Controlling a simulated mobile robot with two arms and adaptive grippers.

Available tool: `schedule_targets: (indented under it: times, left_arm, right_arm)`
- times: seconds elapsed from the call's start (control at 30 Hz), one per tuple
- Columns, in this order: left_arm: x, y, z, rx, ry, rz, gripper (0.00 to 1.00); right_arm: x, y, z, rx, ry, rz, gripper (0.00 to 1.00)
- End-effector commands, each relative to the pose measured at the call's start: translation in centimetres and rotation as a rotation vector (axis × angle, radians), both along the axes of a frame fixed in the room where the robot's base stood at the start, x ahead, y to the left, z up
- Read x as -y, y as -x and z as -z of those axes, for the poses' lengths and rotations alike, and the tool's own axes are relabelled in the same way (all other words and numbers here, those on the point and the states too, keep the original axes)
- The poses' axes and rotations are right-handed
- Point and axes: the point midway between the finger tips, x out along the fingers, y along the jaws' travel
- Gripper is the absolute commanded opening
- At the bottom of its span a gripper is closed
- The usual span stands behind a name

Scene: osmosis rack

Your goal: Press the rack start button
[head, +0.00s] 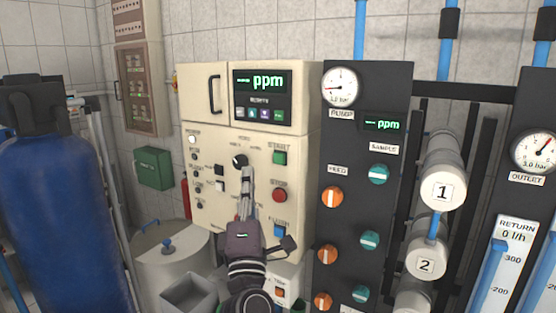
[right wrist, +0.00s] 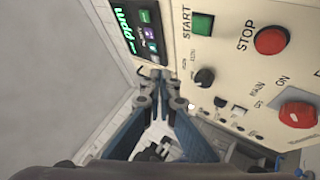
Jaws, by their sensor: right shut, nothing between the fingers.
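The green start button (head: 280,157), labelled START, is on the upper right of the cream control panel (head: 222,150). It also shows in the right wrist view (right wrist: 203,24), at the top. My right gripper (head: 246,176) is shut and empty in front of the panel, left of and a little below the start button in the head view. In the right wrist view its fingers (right wrist: 161,78) meet to the left of and below the green button, clearly apart from it. My left gripper is not in view.
A red STOP button (head: 279,195) and a blue FLUSH button (head: 279,231) sit below START. A black knob (head: 239,160) is close to my right fingertips. A ppm display (head: 262,95) is above. A dark gauge panel (head: 355,150) with knobs stands to the right.

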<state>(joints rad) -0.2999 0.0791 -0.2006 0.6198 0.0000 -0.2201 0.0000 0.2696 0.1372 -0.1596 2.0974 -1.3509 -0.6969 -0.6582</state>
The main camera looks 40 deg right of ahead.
Motion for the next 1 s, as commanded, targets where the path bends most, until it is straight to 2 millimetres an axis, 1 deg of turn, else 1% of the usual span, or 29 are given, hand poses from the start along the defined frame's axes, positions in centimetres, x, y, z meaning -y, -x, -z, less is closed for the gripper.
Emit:
schedule_targets:
  times: [0.17, 0.57, 0.7, 0.83, 1.0]
  left_arm:
    - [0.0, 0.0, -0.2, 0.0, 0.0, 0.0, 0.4]
    - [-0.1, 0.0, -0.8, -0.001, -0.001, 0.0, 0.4]
    - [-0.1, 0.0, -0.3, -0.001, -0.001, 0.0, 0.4]
    - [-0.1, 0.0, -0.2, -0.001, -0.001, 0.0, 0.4]
    - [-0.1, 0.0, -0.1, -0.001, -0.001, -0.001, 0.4]
  right_arm:
    - [0.7, -0.3, 0.0, -0.001, 0.002, 0.0, 0.0]
    - [5.8, -2.3, -0.1, -0.001, 0.002, 0.002, 0.0]
    - [7.1, -2.9, 0.2, -0.001, -0.001, 0.0, 0.0]
    - [7.8, -3.2, 0.1, 0.0, -0.001, -0.001, 0.0]
    - [8.2, -3.4, 0.1, -0.001, -0.003, -0.001, 0.0]
